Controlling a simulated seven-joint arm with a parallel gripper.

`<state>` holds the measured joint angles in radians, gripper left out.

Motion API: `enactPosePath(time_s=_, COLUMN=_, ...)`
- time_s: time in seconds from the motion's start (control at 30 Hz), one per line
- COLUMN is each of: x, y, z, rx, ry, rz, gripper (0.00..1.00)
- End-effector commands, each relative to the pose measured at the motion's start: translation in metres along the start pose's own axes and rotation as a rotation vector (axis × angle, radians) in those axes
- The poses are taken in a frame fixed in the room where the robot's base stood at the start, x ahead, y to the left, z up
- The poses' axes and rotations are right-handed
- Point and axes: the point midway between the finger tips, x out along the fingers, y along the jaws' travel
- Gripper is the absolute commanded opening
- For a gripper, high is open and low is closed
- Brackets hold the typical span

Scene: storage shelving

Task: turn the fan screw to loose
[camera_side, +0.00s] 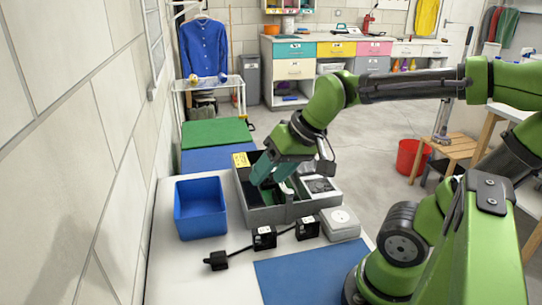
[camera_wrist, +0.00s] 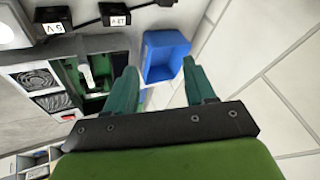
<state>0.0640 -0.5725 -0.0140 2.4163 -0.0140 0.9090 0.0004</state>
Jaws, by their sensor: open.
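An open grey case (camera_side: 262,216) stands on the white table, with a green circuit board inside. A dark round fan (camera_side: 319,185) sits in its right part. The wrist view shows two fans, an upper one (camera_wrist: 36,79) and a lower one (camera_wrist: 53,102), at the left of the case. The fan screw is too small to make out in either view. My gripper (camera_side: 275,178) is above the left and middle part of the case, left of the fan, with its fingers pointing down. In the wrist view its teal fingers (camera_wrist: 160,66) are spread apart with nothing between them.
A blue bin (camera_side: 200,210) stands left of the case. In front lie black adapters (camera_side: 264,238) on a cable and a light grey box (camera_side: 340,223). A blue mat (camera_side: 310,276) lies nearer. A tiled wall (camera_side: 105,150) runs along the left.

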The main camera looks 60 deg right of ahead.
Motion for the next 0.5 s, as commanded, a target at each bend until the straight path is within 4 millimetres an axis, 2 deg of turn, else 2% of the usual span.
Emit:
enactPosePath(time_s=0.1, x=0.011, y=0.011, z=-0.048, rx=0.11, ry=-0.052, rz=0.071, gripper=0.5)
enactPosePath(time_s=0.27, x=0.028, y=0.035, z=-0.113, rx=0.318, ry=-0.117, rz=0.175, gripper=0.5)
enactPosePath(time_s=0.5, x=0.059, y=0.096, z=-0.199, rx=0.714, ry=-0.178, rz=0.371, gripper=0.5)
